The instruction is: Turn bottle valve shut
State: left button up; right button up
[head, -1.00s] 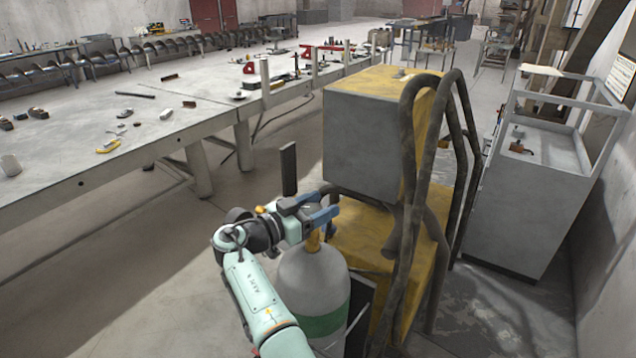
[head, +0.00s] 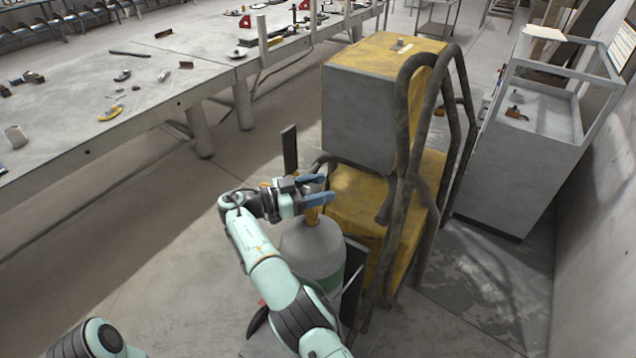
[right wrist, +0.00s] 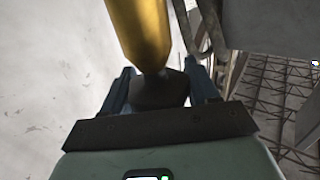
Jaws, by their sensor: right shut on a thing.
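The gas bottle (head: 312,246) is grey with a green band and stands upright beside the yellow welding unit. Its yellow valve neck (head: 312,214) shows at the top, and also in the right wrist view (right wrist: 143,32). My right gripper (head: 320,190) is at the bottle top, with its blue fingers on either side of the valve. In the right wrist view, my right gripper (right wrist: 161,88) is shut on the dark valve knob (right wrist: 160,91) at the end of the yellow neck. In the head view the fingers mostly hide the knob. My left gripper is out of view.
The grey and yellow welding unit (head: 365,108) stands right behind the bottle, with dark bent rails (head: 398,150) along its right. A long workbench (head: 140,90) with tools is at left. A grey cabinet (head: 515,170) is at right. The floor at left is clear.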

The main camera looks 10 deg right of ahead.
dwell(0.4)
jog(key=o, duration=0.9)
jog(key=shift+d, duration=0.1)
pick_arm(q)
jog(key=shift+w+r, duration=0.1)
pick_arm(e)
jog(key=shift+r, duration=0.1)
